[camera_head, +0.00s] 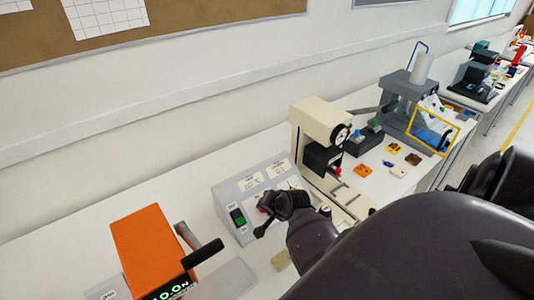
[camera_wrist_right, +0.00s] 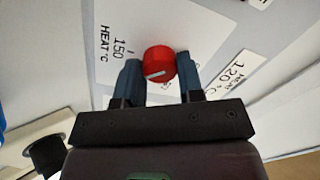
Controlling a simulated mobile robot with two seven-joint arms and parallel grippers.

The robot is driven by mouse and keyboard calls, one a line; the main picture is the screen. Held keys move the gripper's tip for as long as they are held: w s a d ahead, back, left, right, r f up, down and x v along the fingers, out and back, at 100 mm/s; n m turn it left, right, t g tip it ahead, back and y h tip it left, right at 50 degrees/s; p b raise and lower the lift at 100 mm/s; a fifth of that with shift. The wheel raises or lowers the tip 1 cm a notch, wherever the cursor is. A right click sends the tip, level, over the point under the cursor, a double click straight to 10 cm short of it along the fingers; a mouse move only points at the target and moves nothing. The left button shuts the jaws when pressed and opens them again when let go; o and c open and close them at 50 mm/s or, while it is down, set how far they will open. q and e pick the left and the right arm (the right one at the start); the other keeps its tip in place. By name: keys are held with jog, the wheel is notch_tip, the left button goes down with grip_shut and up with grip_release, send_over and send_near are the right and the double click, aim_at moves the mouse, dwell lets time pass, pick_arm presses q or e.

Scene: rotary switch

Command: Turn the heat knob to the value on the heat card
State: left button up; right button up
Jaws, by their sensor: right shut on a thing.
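The red heat knob (camera_wrist_right: 158,62) has a white pointer line, which in the right wrist view runs nearly level with a slight tilt. Its scale plate (camera_wrist_right: 112,40) reads "150" and "HEAT °C" to the left of the knob. The heat card (camera_wrist_right: 236,72) reads "120°C" on the right. My right gripper (camera_wrist_right: 158,68) is shut on the knob, with one blue finger on each side. In the head view the right gripper (camera_head: 285,200) is over the grey control box (camera_head: 225,195) and mostly hides the knob. My left gripper is not in view.
An orange device (camera_head: 145,240) with a green display stands to the left, beside a black handle (camera_head: 205,251). A cream machine (camera_head: 318,118) stands close behind the gripper. Bare white table lies behind the orange device.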

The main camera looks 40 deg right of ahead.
jog(key=n, duration=0.3)
jog(key=shift+n, duration=0.4)
jog(key=o, duration=0.9)
jog(key=v, duration=1)
jog(key=shift+s+r, duration=0.2)
jog(key=shift+r, duration=0.1)
